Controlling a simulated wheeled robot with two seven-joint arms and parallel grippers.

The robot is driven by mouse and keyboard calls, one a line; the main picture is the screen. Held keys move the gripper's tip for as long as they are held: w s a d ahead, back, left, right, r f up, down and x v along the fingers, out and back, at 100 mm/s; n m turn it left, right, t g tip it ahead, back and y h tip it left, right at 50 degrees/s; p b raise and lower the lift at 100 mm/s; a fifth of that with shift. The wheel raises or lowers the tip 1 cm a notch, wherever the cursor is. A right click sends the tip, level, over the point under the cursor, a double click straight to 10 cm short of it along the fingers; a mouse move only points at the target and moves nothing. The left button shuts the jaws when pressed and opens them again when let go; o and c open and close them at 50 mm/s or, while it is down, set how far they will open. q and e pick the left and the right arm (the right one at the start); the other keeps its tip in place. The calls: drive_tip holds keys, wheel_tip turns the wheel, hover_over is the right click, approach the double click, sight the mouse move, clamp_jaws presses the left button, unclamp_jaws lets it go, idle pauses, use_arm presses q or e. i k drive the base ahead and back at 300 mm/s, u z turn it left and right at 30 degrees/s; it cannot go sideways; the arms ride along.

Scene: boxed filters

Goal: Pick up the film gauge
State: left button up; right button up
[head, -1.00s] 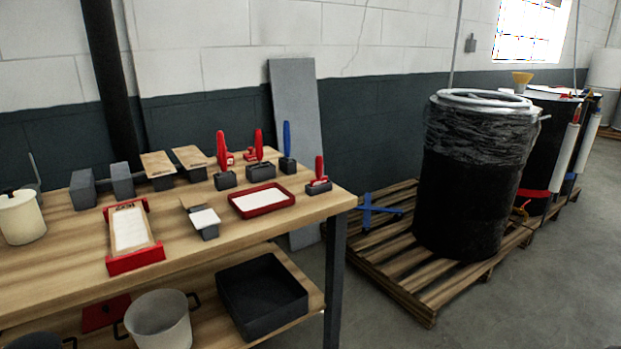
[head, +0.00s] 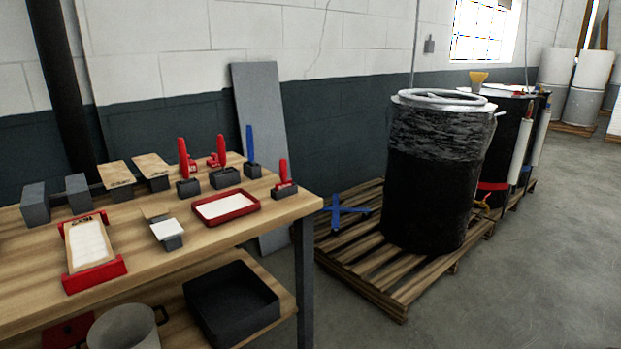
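I cannot tell for sure which item is the film gauge. On the wooden workbench (head: 235,222), small tools stand in grey holders: two red-handled tools (head: 185,160) (head: 220,152), a blue-handled tool (head: 250,146) and a smaller red tool (head: 283,175) near the right corner. A grey block with a white plate (head: 168,231) stands closer to the front edge. A red tray with a white inside (head: 224,207) lies to its right. A red-ended frame with a white panel (head: 88,246) lies to its left. Neither gripper is in view.
Grey blocks (head: 36,207) and wooden plates on blocks (head: 114,173) stand at the bench's back left. A black bin (head: 231,302) and a grey bucket (head: 124,328) are on the lower shelf. A wrapped drum (head: 433,185) stands on a pallet (head: 365,262). Open floor (head: 520,280) lies right.

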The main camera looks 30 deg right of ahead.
sight(285, 184)
drive_tip(key=z, duration=2)
drive_tip(key=i, duration=2.8)
drive_tip(key=u, duration=3.25)
